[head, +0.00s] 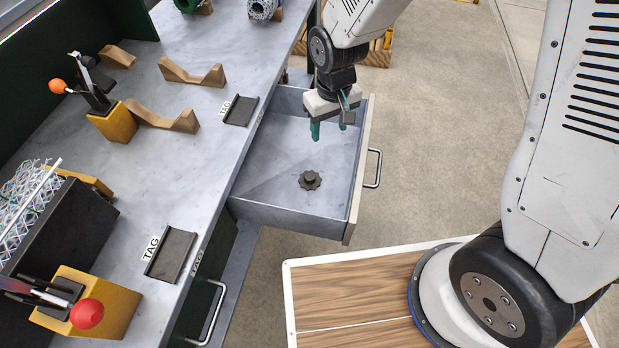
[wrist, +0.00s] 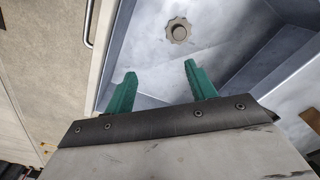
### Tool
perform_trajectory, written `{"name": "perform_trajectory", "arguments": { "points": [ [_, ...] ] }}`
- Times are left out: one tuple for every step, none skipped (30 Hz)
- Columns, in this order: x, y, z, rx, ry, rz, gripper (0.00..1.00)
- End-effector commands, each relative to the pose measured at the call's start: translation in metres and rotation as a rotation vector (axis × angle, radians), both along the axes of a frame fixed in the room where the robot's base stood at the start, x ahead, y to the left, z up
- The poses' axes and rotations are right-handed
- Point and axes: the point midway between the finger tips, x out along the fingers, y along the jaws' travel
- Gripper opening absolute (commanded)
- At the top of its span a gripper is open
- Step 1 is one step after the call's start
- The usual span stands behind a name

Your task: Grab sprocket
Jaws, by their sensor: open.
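A small dark grey sprocket (head: 310,180) with a raised hub lies flat on the floor of an open drawer (head: 270,213). It also shows in the wrist view (wrist: 178,30), beyond the fingertips and roughly centred between them. My gripper (head: 329,132) hangs over the drawer, above the sprocket and toward the drawer's far end. Its two green fingers also show in the wrist view (wrist: 160,72). They are apart, with nothing between them. The sprocket is fully visible and untouched.
The drawer front with its handle (head: 375,168) stands to the right. The workbench (head: 190,150) at left holds wooden cradles (head: 192,73), TAG holders (head: 240,110) and yellow blocks with levers (head: 113,122). The drawer floor around the sprocket is clear.

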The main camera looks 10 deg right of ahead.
Motion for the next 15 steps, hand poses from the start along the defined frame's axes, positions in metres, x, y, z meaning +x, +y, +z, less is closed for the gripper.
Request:
{"name": "perform_trajectory", "arguments": {
  "points": [
    [-0.001,0.011,-0.024,-0.006,0.014,0.022,0.56],
    [0.0,0.016,-0.035,-0.007,0.017,0.032,0.56],
    [0.0,0.022,-0.049,-0.008,0.018,0.043,0.56],
    [0.0,0.026,-0.058,-0.008,0.018,0.051,0.56],
    [-0.001,0.03,-0.065,-0.009,0.02,0.058,0.56],
    [-0.002,0.033,-0.075,-0.009,0.021,0.066,0.56],
    [-0.002,0.036,-0.081,-0.01,0.023,0.07,0.56],
    [-0.002,0.038,-0.085,-0.01,0.021,0.074,0.56],
    [-0.003,0.04,-0.091,-0.01,0.022,0.078,0.56],
    [-0.003,0.041,-0.094,-0.01,0.022,0.081,0.56],
    [-0.003,0.042,-0.097,-0.01,0.022,0.082,0.56],
    [-0.003,0.042,-0.101,-0.01,0.023,0.084,0.56],
    [-0.004,0.043,-0.104,-0.01,0.023,0.084,0.56],
    [-0.004,0.043,-0.107,-0.01,0.023,0.084,0.56],
    [-0.004,0.043,-0.112,-0.011,0.024,0.084,0.56]
  ]
}}
